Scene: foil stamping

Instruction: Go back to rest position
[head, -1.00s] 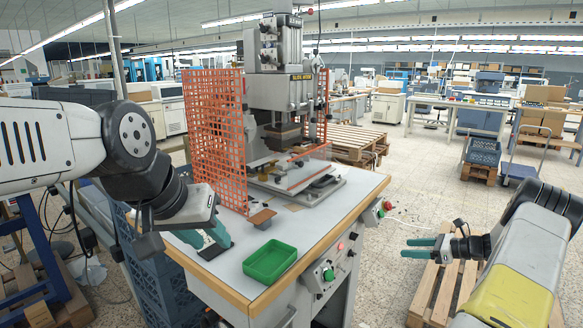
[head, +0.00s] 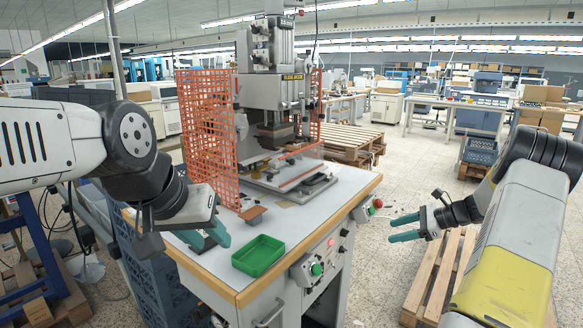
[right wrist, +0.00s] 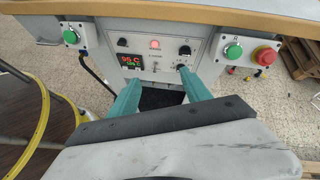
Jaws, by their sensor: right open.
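My left gripper (head: 209,238) is at the left front corner of the press table (head: 330,206), left of the green tray. Its teal fingers point down toward the tabletop, and I cannot tell whether they are apart. My right gripper (head: 404,228) is open and empty, off the right side of the table, above the floor and a wooden pallet. In the right wrist view its teal fingers (right wrist: 158,92) stand apart, facing the control panel (right wrist: 155,55) under the table edge.
A green tray (head: 258,256) lies near the table's front edge, with a small brown block (head: 253,214) behind it. Button boxes (head: 313,268) stick out from the table's front side. A wooden pallet (head: 436,280) lies at right. Blue crates (head: 150,285) stand below my left arm.

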